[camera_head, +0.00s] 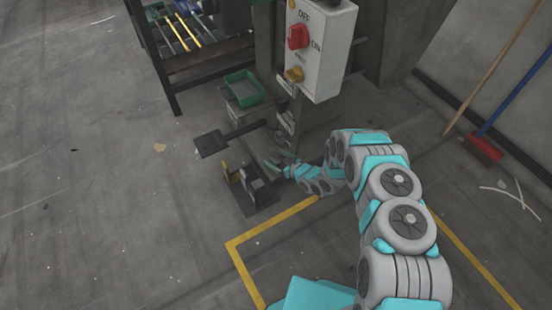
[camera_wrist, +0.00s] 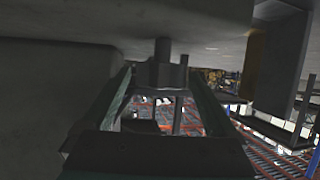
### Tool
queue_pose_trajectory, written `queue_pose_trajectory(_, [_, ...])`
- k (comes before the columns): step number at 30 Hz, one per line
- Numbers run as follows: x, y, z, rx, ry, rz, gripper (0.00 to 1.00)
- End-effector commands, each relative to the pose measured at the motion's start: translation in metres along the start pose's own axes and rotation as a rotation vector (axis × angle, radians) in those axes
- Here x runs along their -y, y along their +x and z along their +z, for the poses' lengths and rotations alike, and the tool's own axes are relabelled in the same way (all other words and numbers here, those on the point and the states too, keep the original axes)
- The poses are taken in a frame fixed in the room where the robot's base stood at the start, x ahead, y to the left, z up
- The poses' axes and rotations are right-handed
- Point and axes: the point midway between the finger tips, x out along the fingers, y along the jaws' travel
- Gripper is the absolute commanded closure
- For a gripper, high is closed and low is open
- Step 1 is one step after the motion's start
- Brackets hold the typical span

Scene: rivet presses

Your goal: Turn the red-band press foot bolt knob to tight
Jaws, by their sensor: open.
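The press (camera_head: 318,115) stands at the upper middle of the head view; I cannot make out a red band on it. My gripper (camera_head: 276,161) is low at the press foot, with my arm reaching in from the right. In the wrist view my gripper (camera_wrist: 160,84) is open, its two fingers running up on either side of a dark grey knob-like part (camera_wrist: 166,74) on a short upright stem. The part appears between the fingertips; I cannot tell whether they touch it. In the head view the foot bolt knob is too small or hidden to tell.
A control box (camera_head: 322,45) with a red switch hangs on the press. A green tray (camera_head: 244,89), a flat pedal (camera_head: 211,143) and a black-based bracket (camera_head: 258,197) lie left of my gripper. A red broom (camera_head: 485,148) leans at right.

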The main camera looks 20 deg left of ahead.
Motion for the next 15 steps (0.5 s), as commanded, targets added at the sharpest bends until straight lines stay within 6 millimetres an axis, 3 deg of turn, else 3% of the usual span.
queue_pose_trajectory(6, [-0.0002,0.0001,0.0002,0.001,0.000,0.000,0.08])
queue_pose_trajectory(15, [-0.0002,0.0001,0.0003,0.001,0.000,0.000,0.42])
